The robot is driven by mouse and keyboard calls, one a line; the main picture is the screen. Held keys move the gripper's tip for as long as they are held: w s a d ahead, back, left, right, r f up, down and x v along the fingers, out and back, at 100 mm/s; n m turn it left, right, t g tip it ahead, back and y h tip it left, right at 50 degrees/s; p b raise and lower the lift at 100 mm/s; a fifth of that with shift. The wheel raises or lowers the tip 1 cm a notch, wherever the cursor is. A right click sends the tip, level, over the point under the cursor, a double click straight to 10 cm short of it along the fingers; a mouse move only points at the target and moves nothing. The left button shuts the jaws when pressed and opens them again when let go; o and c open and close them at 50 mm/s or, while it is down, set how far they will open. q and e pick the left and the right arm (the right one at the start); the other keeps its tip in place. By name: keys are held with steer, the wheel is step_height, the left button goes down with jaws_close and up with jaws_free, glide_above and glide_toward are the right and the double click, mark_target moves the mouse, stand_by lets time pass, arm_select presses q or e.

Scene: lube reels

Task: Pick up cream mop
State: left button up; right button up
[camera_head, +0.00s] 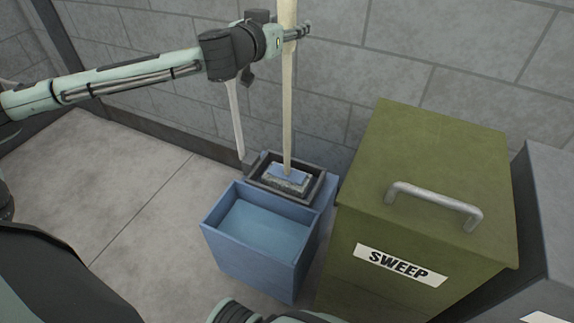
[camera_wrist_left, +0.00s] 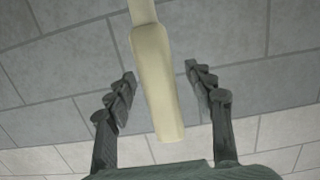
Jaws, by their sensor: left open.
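The cream mop (camera_head: 288,110) stands nearly upright, its long pale handle rising past the top of the head view. Its blue and grey head (camera_head: 287,180) rests in the dark wringer frame (camera_head: 312,192) behind the blue bucket (camera_head: 255,262). My left gripper (camera_head: 298,32) is open at the upper part of the handle. In the left wrist view the handle (camera_wrist_left: 152,60) shows between the two spread fingers (camera_wrist_left: 160,74), with a gap on either side. I cannot tell how deep it sits between them. My right gripper is not identifiable.
An olive bin (camera_head: 425,180) labelled SWEEP, with a metal handle, stands right of the bucket. A grey bin (camera_head: 548,200) is beyond it. A pale lever (camera_head: 235,115) rises left of the wringer. A block wall is close behind; the floor at left is clear.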

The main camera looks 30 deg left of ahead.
arm_select(q)
steer(key=shift+c, duration=0.2)
jaws_close()
steer(key=shift+r, duration=0.1)
